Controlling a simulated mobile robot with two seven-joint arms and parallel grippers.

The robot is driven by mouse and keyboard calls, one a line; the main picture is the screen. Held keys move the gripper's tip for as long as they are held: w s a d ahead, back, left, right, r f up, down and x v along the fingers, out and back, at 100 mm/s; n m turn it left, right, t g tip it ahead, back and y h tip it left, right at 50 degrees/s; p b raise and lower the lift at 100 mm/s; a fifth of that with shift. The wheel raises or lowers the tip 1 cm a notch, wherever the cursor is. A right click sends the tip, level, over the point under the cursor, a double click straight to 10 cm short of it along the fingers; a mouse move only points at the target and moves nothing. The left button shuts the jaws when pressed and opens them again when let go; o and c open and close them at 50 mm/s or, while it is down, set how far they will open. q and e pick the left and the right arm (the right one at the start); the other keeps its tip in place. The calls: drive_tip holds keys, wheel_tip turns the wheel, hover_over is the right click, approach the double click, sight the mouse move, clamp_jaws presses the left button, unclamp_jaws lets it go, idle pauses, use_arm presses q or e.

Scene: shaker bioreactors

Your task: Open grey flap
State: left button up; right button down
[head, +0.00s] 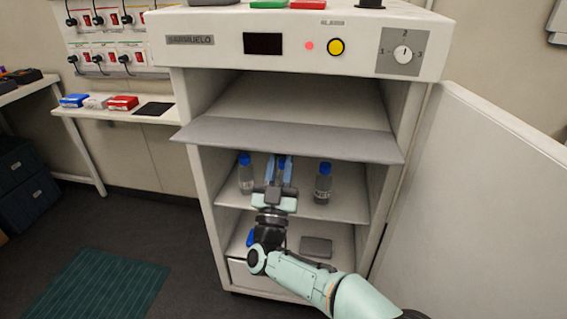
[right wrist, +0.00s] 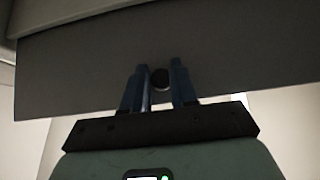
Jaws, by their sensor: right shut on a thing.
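The grey flap (head: 330,142) juts out from the front of the white cabinet (head: 210,190), with its upper side and the compartment above it in view. In the right wrist view the flap (right wrist: 80,70) fills the space in front of the fingers as a grey panel. My right gripper (head: 281,162) reaches up to the flap's front from below. In the right wrist view its blue fingers (right wrist: 160,78) close around a small dark round knob (right wrist: 160,77) at the panel. The knob is hidden in the head view. My left gripper is out of view.
Bottles with blue caps (head: 323,183) stand on the shelf below the flap, close to my right gripper. The open white door (head: 480,200) stands at the right. A side table (head: 150,124) with small boxes is at the left. The floor (head: 150,225) there is mostly free.

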drive_tip(key=shift+w+d+f, duration=0.1)
drive_tip(key=shift+w+d, duration=0.1)
drive_tip(key=shift+d, duration=0.05)
drive_tip(key=c, duration=1.3)
unclamp_jaws()
drive_tip(key=o, duration=0.4)
drive_tip(key=shift+w+f, duration=0.1)
drive_tip(key=shift+w, duration=0.1)
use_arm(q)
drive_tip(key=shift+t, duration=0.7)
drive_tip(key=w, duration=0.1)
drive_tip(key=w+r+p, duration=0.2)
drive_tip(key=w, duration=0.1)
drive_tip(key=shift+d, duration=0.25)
use_arm(e)
drive_tip(key=v, duration=1.3)
drive_tip(key=shift+s+a, duration=0.1)
drive_tip(key=shift+s, duration=0.15)
